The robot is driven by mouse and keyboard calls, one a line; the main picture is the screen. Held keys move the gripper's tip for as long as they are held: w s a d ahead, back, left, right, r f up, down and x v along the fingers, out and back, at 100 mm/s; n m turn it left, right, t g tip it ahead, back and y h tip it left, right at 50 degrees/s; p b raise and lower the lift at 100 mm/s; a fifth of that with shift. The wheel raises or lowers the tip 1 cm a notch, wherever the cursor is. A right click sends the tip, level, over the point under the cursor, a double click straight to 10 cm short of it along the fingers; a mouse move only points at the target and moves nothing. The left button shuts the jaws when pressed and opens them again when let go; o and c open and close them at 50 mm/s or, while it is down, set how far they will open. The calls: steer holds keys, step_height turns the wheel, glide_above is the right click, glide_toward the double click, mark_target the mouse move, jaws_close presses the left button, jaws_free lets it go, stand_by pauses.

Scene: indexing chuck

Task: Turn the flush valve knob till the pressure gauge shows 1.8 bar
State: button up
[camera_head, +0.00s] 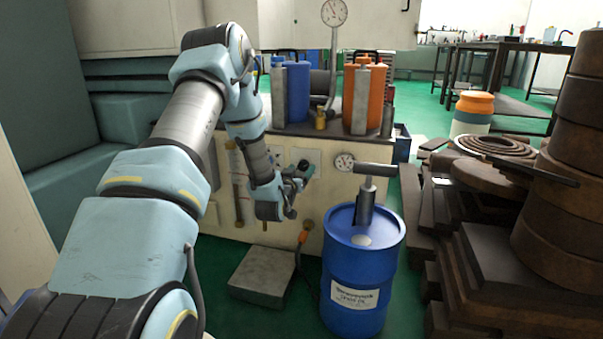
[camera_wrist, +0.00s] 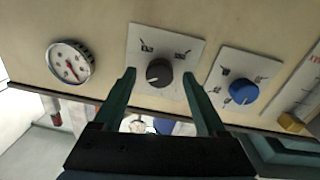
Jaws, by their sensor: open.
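A round black knob (camera_wrist: 159,73) on a pale square plate is on the cabinet front in the wrist view. My gripper (camera_wrist: 158,82) is open, with one finger on each side of this knob; I cannot tell whether they touch it. A blue knob (camera_wrist: 244,91) sits on a second plate to the right. The plate lettering is too small to read, so I cannot tell which is the flush valve knob. A white dial gauge (camera_wrist: 71,62) with a red needle is at left; its value is unreadable. This gauge (camera_head: 344,161) also shows in the head view.
In the head view, a blue drum (camera_head: 362,265) stands in front of the cabinet, right of my arm. A grey block (camera_head: 262,272) lies on the floor below. Another gauge (camera_head: 334,12) stands above the cabinet. Stacked brown slabs (camera_head: 500,285) fill the right side.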

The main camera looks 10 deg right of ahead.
steer(key=shift+w+d, duration=0.35)
steer(key=shift+w, duration=0.3)
steer(key=shift+c, duration=0.3)
jaws_close()
